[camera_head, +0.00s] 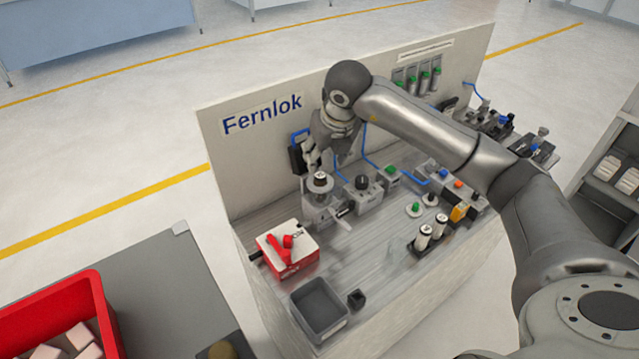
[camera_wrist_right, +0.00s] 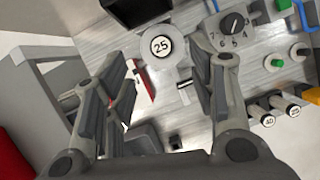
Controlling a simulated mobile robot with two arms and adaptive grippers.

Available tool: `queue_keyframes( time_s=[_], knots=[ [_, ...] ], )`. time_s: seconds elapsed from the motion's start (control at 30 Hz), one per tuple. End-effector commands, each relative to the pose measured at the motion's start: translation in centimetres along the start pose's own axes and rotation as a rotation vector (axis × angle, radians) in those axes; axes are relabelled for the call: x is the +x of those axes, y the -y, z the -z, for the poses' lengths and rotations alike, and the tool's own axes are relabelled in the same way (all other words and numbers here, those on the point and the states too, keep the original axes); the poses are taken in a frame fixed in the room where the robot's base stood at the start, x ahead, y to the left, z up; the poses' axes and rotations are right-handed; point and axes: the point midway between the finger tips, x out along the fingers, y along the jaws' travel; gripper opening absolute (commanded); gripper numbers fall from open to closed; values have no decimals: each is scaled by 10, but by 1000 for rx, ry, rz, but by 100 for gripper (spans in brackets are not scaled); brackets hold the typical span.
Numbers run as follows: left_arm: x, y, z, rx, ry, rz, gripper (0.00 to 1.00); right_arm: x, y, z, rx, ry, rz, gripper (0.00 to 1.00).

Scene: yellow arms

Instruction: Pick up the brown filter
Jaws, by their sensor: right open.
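No thing shows clearly as a brown filter. A short filter-like cylinder (camera_head: 320,180) with a dark top edge stands upright in a round metal holder on the bench. In the right wrist view its top (camera_wrist_right: 161,46) is white, dark-ringed and marked 25. My right gripper (camera_head: 329,162) is just above it in the head view. In the wrist view the right gripper (camera_wrist_right: 165,80) has its fingers spread wide and empty, with the cylinder ahead between and beyond the tips. Two white filters (camera_head: 431,233) stand in a black rack, marked 40 and 25 in the wrist view (camera_wrist_right: 280,115).
A dial block (camera_head: 362,188) stands right of the holder. A red-and-white box (camera_head: 288,262) and a grey bin (camera_head: 318,308) are in front. The Fernlok back panel (camera_head: 250,150) rises behind. A red crate (camera_head: 20,318) is at lower left.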

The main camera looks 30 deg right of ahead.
Motion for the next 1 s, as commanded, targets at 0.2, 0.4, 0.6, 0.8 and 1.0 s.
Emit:
queue_keyframes(
  time_s=[0.2,0.4,0.6,0.8,1.0],
  knots=[
    [-9,0,-1,0,2,0,40,23,-1,0,0,0,-3,52],
    [-22,0,0,0,2,0,40,37,0,3,-1,-4,-2,52],
    [-37,1,2,0,2,0,40,64,0,5,1,-3,-4,52],
    [-39,1,2,0,2,0,40,77,0,5,-2,2,-4,52],
    [-39,1,2,0,2,0,40,77,0,5,-2,2,-4,51]
  ],
)
